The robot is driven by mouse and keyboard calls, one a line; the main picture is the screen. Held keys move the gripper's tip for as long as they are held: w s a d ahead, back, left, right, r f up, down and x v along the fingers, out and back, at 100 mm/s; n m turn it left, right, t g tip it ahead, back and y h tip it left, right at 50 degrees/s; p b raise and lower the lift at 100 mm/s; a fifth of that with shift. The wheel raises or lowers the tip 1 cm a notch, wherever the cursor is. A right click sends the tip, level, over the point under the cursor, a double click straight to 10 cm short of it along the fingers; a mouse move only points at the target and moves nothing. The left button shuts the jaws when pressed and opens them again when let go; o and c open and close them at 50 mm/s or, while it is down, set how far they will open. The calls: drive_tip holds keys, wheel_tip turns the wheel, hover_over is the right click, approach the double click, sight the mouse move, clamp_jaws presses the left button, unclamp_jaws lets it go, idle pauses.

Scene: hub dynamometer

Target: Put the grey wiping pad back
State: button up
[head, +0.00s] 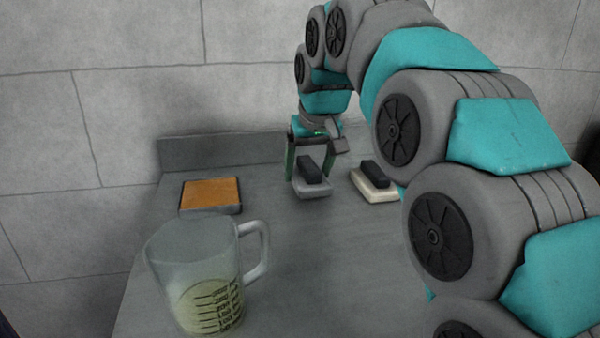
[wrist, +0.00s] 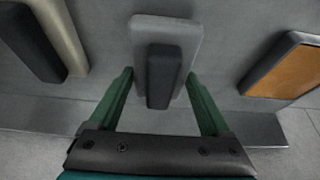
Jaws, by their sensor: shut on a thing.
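The grey wiping pad (head: 312,192) has a light grey base and a dark block handle on top. It is at the back of the grey worktop, in the middle of the head view. My gripper (head: 310,174) is over it, shut on it, with a green finger on each side. In the wrist view, the pad (wrist: 190,32) lies between the fingers of my gripper (wrist: 159,76), its base reaching out beyond the fingertips. I cannot tell whether the pad touches the worktop.
A cream pad with a dark handle (head: 376,195) lies just right of the grey pad. An orange-topped, dark-edged tray or block (head: 210,194) lies to the left. A clear measuring jug (head: 190,255) with pale liquid stands at the front left. The worktop's middle front (head: 310,270) is clear.

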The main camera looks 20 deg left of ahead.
drive_tip(key=shift+f, duration=0.45)
drive_tip(key=shift+f, duration=0.15)
drive_tip(key=o, duration=1.1)
drive_tip(key=shift+o, duration=0.2)
drive_tip(key=shift+r, duration=0.35)
drive_tip(key=p+v, duration=0.1)
drive_tip(key=v, duration=1)
drive_tip(key=shift+s+d+r, duration=0.15)
drive_tip(key=shift+s+r, duration=0.05)
drive_tip(key=shift+r, duration=0.1)
